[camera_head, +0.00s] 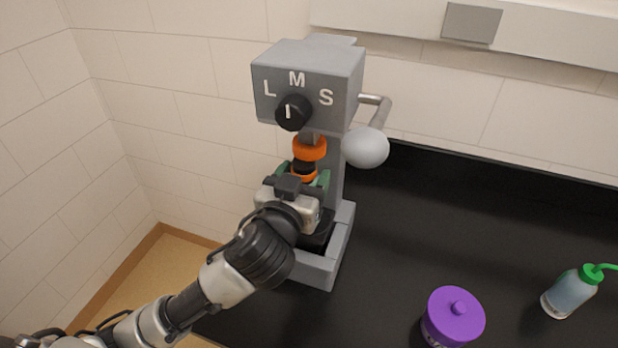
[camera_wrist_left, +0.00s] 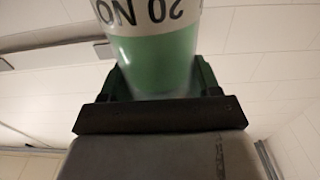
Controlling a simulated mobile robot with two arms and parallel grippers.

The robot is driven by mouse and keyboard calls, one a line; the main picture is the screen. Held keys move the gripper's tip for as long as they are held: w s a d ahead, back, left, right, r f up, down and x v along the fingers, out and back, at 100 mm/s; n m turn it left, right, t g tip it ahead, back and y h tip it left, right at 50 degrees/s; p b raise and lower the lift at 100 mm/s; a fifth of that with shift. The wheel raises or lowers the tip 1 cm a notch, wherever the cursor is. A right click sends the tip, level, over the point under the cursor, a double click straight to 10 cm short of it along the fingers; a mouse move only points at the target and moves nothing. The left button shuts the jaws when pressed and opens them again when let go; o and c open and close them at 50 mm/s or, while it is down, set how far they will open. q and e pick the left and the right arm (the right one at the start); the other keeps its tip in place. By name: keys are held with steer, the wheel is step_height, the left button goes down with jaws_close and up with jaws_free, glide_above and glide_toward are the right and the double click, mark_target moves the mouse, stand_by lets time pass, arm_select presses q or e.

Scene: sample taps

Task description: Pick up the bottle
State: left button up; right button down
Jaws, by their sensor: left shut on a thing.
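The bottle (camera_wrist_left: 155,62) shows in the left wrist view as a round body, green with a pale band bearing dark lettering; its far end is cut off by the frame. My left gripper (camera_head: 301,178) is shut on it, with a green finger on each side. In the head view the gripper is at the grey sample tap (camera_head: 308,85), below its orange nozzle ring (camera_head: 310,148). A black and orange part (camera_head: 304,170) shows between the fingers just under the nozzle. The gripper hides most of the bottle there. My right gripper is not in view.
The tap has a black dial (camera_head: 293,112) and a lever with a grey knob (camera_head: 366,148) on its right. A purple-lidded jar (camera_head: 453,317) and a green-topped wash bottle (camera_head: 572,291) stand on the black counter (camera_head: 440,225). The counter's middle is clear.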

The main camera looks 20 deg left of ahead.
arm_select(q)
steer(key=s+p, duration=0.8)
steer(key=s, duration=0.7)
steer(key=w+a+f+b, duration=0.2)
steer(key=f+b, duration=0.1)
steer(key=f, duration=0.2)
steer(key=w+a+f+b, duration=0.1)
steer(key=a+f+b, duration=0.1)
steer(key=f+b, duration=0.2)
step_height(320, 180, down, 2)
steer(key=shift+w+f+y, duration=0.2)
steer(key=shift+w+y, duration=0.1)
steer(key=shift+w, duration=0.05)
